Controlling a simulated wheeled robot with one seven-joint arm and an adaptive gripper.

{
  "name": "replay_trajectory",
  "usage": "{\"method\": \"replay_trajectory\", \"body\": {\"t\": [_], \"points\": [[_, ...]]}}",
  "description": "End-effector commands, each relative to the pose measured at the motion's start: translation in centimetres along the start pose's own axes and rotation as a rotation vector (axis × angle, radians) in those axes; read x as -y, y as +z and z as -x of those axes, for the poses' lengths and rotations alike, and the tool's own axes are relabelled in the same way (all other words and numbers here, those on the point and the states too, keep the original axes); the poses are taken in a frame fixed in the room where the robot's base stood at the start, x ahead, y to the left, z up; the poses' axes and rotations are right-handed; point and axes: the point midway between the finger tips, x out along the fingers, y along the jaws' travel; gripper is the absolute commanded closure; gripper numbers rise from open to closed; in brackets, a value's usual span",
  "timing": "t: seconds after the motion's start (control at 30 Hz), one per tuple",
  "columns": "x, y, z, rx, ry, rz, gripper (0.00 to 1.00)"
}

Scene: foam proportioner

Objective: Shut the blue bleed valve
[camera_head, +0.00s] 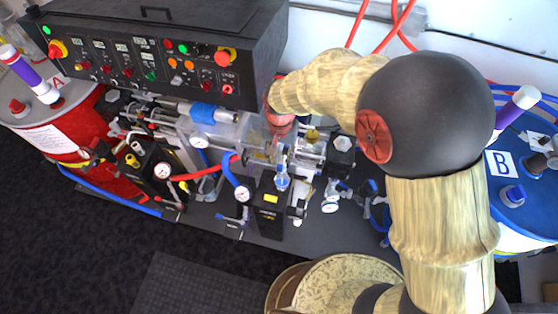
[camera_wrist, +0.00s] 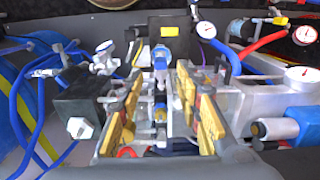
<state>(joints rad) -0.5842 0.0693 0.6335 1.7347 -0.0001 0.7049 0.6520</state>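My gripper (camera_wrist: 160,88) is open in the wrist view, its two yellow-padded fingers apart with nothing clamped between them. A blue upright fitting (camera_wrist: 160,58) with a clear lower part stands just beyond the fingertips, in line with the gap. It also shows in the head view (camera_head: 282,179), on top of a black block with a yellow label (camera_head: 268,205). Small blue-handled valves show beside the block in the head view (camera_head: 236,217) and at the left of the wrist view (camera_wrist: 105,47). I cannot tell for certain which is the bleed valve, or its setting.
Pressure gauges (camera_head: 243,194) and red and blue hoses crowd around the block. A black control box (camera_head: 170,50) stands behind. A red drum (camera_head: 60,135) is at left, a blue drum (camera_head: 510,185) at right. Metal pipework lies close below the fingers.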

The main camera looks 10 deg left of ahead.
Motion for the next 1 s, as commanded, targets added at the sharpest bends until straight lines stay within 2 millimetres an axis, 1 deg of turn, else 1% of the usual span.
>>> {"method": "replay_trajectory", "body": {"t": [0.07,0.17,0.4,0.6,0.73,0.97,1.0], "points": [[0.0,0.0,-0.4,0.0,0.0,-0.012,0.65],[0.0,0.0,-1.5,0.001,0.001,-0.013,0.65],[-0.1,0.1,-5.2,0.002,0.002,-0.012,0.65],[0.0,0.0,-7.2,0.001,0.0,-0.011,0.65],[0.0,0.0,-7.7,-0.001,-0.001,-0.011,0.65],[0.0,0.0,-7.7,-0.001,-0.001,-0.011,0.65],[0.0,0.0,-7.7,-0.001,-0.001,-0.011,0.67]]}}
